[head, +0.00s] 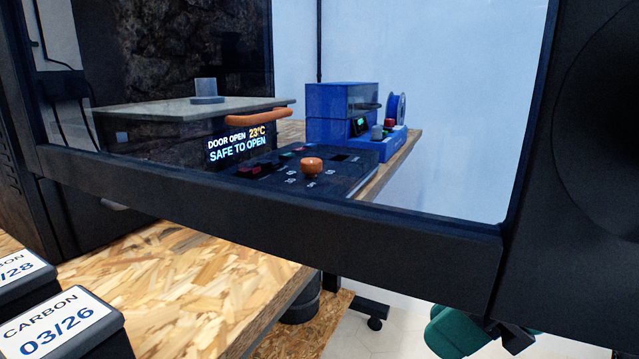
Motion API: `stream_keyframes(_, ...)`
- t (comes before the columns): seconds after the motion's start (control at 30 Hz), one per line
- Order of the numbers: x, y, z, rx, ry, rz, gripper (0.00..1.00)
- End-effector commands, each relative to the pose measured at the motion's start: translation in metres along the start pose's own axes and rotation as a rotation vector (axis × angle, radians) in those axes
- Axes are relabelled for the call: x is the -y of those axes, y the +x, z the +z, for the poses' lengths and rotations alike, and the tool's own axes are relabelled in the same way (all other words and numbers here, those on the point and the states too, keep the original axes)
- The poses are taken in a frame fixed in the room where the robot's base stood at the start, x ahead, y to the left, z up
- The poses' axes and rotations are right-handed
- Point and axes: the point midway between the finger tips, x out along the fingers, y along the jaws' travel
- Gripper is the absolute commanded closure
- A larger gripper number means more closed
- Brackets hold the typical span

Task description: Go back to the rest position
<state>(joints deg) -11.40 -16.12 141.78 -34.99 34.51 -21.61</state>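My gripper is not in view, and no part I can be sure is my arm shows. A dark-framed glass door (290,215) crosses the view close to the camera. Through its pane I see a printer with a lit display (236,143) reading "DOOR OPEN 23°C" and "SAFE TO OPEN". An orange handle (257,117) shows above the display. A dark control panel (335,165) with an orange knob (312,167) lies to the right.
A blue machine (340,105) with a blue spool (397,108) stands farther back. Black boxes labelled "CARBON" (62,325) sit on the wood-chip bench (190,285) at lower left. A green seat (455,330) stands at lower right. A large dark panel (580,200) fills the right edge.

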Motion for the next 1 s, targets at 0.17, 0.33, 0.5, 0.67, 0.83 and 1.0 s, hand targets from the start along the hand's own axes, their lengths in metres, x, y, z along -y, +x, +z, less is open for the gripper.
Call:
stream_keyframes(0.17,0.016,0.011,0.049,0.189,0.361,0.016,0.78)
stream_keyframes(0.33,0.023,-0.028,0.033,0.214,0.425,0.027,0.78)
stream_keyframes(0.5,0.03,-0.066,0.011,0.212,0.423,0.026,0.78)
stream_keyframes(0.67,0.036,-0.096,-0.007,0.21,0.422,0.026,0.78)
stream_keyframes(0.83,0.038,-0.107,-0.013,0.21,0.421,0.026,0.78)
stream_keyframes(1.0,0.038,-0.105,-0.013,0.209,0.421,0.026,0.78)
